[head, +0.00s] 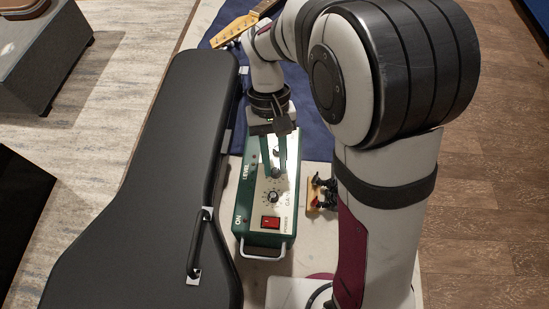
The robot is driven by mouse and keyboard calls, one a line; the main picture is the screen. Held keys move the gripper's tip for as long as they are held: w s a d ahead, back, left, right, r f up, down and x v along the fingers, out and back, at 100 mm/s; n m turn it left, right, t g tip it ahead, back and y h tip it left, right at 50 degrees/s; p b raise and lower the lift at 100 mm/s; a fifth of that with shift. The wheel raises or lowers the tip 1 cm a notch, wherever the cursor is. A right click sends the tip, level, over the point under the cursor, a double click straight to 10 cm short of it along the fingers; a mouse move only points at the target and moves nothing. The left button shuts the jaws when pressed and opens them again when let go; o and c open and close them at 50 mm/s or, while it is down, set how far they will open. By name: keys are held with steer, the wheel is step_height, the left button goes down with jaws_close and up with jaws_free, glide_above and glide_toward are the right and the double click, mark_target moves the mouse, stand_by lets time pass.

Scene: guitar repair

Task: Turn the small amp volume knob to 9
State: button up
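The small amp (244,215) is a green box with a pale control panel, standing beside the black guitar case. A dark knob (273,197) with a ring of dial marks sits on the panel, clear of my gripper. Behind it is another knob (277,171). My gripper (274,175) points down over the panel, its fingers apart at this rear knob. Whether they touch it is too small to tell. The dial numbers and the pointer are too small to read.
A red power switch (270,223) and a front handle (262,251) are at the amp's near end. The black guitar case (150,190) lies close on the left. A small yellow-and-black item (324,193) lies to the right. A guitar headstock (233,30) rests behind on blue cloth.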

steer(key=o, duration=0.4)
steer(key=v, duration=1.5)
steer(key=shift+r, duration=0.4)
steer(key=shift+w, duration=0.1)
